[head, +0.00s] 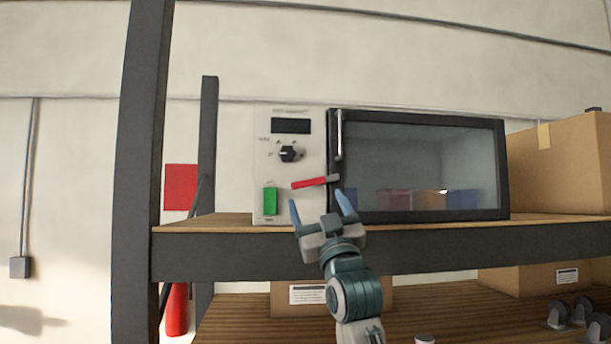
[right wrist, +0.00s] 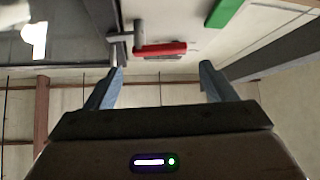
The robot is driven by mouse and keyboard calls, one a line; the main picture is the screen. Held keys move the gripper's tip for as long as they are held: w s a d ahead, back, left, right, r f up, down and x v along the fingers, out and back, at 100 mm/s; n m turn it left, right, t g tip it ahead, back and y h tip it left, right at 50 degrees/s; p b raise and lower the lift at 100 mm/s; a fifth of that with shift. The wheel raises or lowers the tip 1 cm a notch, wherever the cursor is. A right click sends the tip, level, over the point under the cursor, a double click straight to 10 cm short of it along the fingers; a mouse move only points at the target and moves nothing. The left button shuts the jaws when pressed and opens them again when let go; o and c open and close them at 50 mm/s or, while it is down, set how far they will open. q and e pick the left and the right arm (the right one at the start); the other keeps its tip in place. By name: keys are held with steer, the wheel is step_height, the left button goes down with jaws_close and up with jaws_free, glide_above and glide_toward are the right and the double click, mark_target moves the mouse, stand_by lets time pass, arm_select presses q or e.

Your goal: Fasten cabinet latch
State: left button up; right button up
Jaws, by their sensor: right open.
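The cabinet (head: 418,216) is a white and black box with a dark-framed glass door on a wooden shelf. Its latch (head: 310,183) is a red lever on the white front panel, nearly level, with a grey end at the door's left edge. The latch also shows in the right wrist view (right wrist: 165,49), above and between my fingertips. My right gripper (head: 322,200) is open and empty, just below the latch, with its blue fingers pointing up. I see no contact with the lever. The door looks closed. My left gripper is out of view.
A green block-like switch (head: 270,201), a black knob (head: 290,153) and a dark display (head: 291,126) are on the panel. A vertical door handle (head: 340,135) stands above the latch. A cardboard box (head: 562,165) is at right. A dark post (head: 143,170) rises at left.

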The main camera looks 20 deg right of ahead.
mark_target(309, 183)
steer(key=p+x, duration=0.5)
steer(key=x, duration=0.3)
steer(key=shift+w+r, duration=0.2)
steer(key=shift+r, duration=0.1)
steer(key=shift+w+r+p, duration=0.25)
steer(key=shift+w+p, duration=0.25)
steer(key=shift+w, duration=0.05)
steer(key=shift+c, duration=0.3)
